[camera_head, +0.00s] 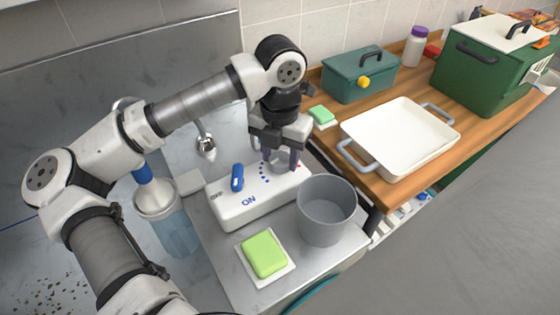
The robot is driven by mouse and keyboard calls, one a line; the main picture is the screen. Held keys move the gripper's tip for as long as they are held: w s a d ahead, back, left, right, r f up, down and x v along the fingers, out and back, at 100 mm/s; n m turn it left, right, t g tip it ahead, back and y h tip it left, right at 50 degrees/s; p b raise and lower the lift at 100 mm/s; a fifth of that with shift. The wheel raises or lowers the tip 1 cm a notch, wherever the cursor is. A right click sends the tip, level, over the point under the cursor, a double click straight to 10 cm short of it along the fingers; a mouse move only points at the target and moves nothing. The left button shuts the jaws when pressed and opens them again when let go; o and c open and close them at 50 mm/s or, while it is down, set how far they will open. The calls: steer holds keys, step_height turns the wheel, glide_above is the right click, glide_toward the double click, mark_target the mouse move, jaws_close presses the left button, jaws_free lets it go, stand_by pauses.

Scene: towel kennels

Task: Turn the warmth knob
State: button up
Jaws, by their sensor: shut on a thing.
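The white control box (240,205) sits on the metal counter. On its left part is a blue switch (237,178) with "OFF" and "ON" lettering near it. On its right part is a grey round knob (281,166), with an arc of blue dots at its left and red marks at its right, which I take as the warmth knob. My gripper (279,157) points down at the knob from above. Its two dark fingers stand on either side of the knob and are shut on it. The fingers hide part of the knob and its dial marks.
A grey bucket (325,212) stands close at the box's right. A green sponge (263,254) lies in front, another (321,115) behind. A white tray (400,137), teal box (360,73) and green cooler (490,68) stand on the wooden counter. A tap (205,145) is behind left.

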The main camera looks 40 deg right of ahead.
mark_target(280, 158)
steer(key=m+b, duration=0.1)
steer(key=b, duration=0.1)
steer(key=m+b, duration=0.2)
steer(key=shift+f+m, duration=0.25)
steer(key=shift+m, duration=0.05)
steer(key=m+b, duration=0.2)
steer(key=m, duration=0.1)
steer(key=shift+r+m+b, duration=0.1)
steer(key=shift+m+b, duration=0.2)
steer(key=shift+b, duration=0.05)
steer(key=m+b, duration=0.1)
steer(key=m, duration=0.3)
steer(key=shift+r+m+b, duration=0.1)
steer(key=shift+m+b, duration=0.2)
steer(key=shift+b, duration=0.1)
steer(key=shift+m+b, duration=0.4)
steer(key=shift+m, duration=1.4)
steer(key=o, duration=1)
steer(key=shift+r, duration=0.1)
step_height(280, 158, up, 14)
steer(key=shift+f, duration=0.1)
